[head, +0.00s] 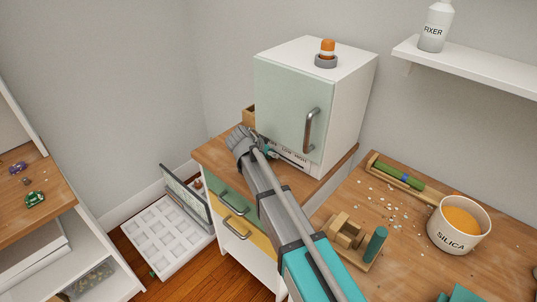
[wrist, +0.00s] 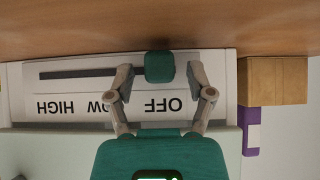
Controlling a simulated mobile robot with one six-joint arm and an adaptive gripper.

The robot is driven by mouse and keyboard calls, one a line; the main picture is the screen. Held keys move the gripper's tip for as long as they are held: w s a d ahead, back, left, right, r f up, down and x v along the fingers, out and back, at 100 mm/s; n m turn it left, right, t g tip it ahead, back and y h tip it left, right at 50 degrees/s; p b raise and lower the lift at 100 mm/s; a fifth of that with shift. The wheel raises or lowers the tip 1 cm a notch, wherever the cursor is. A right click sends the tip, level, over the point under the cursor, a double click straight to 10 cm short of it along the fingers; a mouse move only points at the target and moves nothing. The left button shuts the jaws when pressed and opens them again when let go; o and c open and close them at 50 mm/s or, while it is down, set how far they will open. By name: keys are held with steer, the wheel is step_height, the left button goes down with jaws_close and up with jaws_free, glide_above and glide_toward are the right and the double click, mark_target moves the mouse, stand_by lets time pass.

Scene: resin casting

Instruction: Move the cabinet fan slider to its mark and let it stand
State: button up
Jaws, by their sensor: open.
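The fan slider knob (wrist: 159,66) is a teal block at the right end of a dark slot (wrist: 80,74) in the wrist view. The white label strip (wrist: 60,106) shows OFF, LOW and HIGH upside down, with the knob near OFF. My gripper (wrist: 161,78) is open, with one finger on each side of the knob; I cannot tell whether they touch it. In the head view, the strip (head: 292,158) runs along the base of the pale green cabinet door (head: 290,110). My arm partly covers its left end there.
A wooden block (wrist: 272,80) and a purple item (wrist: 250,130) lie right of the panel in the wrist view. The cabinet handle (head: 310,130) juts out above the strip. A silica tub (head: 460,228) and a wooden stand (head: 348,238) occupy the right bench.

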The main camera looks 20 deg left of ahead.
mark_target(286, 161)
jaws_close()
steer(key=shift+s+d, duration=0.4)
steer(key=shift+d, duration=0.55)
steer(key=shift+s+d, duration=0.4)
steer(key=shift+d, duration=0.55)
steer(key=shift+s+d, duration=0.4)
steer(key=shift+d, duration=0.55)
jaws_free()
steer(key=shift+a, duration=0.1)
steer(key=shift+w+a, duration=0.1)
